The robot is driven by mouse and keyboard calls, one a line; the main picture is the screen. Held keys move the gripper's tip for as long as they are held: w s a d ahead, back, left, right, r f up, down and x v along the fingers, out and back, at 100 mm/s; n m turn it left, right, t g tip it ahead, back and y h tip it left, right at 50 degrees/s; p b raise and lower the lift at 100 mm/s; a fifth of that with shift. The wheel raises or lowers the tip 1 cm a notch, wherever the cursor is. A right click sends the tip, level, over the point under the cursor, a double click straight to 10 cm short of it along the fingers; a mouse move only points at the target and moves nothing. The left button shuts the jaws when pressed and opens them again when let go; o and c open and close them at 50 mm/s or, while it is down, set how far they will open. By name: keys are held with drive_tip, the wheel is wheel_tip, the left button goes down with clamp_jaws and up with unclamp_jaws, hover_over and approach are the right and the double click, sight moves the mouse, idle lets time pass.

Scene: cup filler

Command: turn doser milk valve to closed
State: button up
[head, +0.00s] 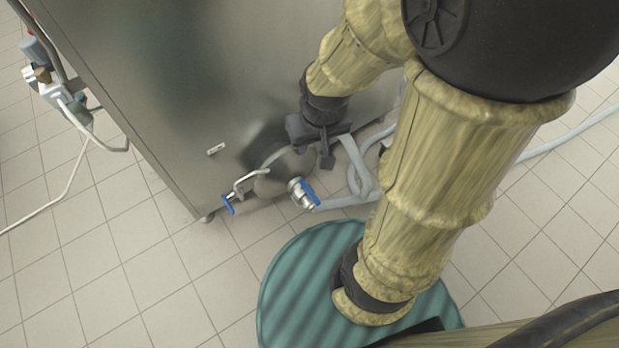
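Two blue-handled valves sit low on the front of a steel machine (140,70). The left valve (228,203) hangs on a thin bent metal pipe. The right valve (300,194) is a thicker metal body with a hose on it and a blue lever (309,190) lying along its right side. No readable label shows which one is the milk valve. My gripper (326,160) is above the right valve and slightly to its right, apart from it in the picture. One dark finger shows pointing down; the other is not clear, so its opening cannot be told.
Pale hoses (358,175) loop right of the right valve, close to my gripper. A round metal part (282,165) sits behind the valves. A small label (216,149) is on the panel. Fittings with cables (50,85) stand at the far left.

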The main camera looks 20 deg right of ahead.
drive_tip(key=w+p+v, duration=0.2)
drive_tip(key=p+v, duration=0.6)
drive_tip(key=v, duration=0.2)
drive_tip(key=shift+r, duration=0.35)
drive_tip(key=shift+w, duration=0.1)
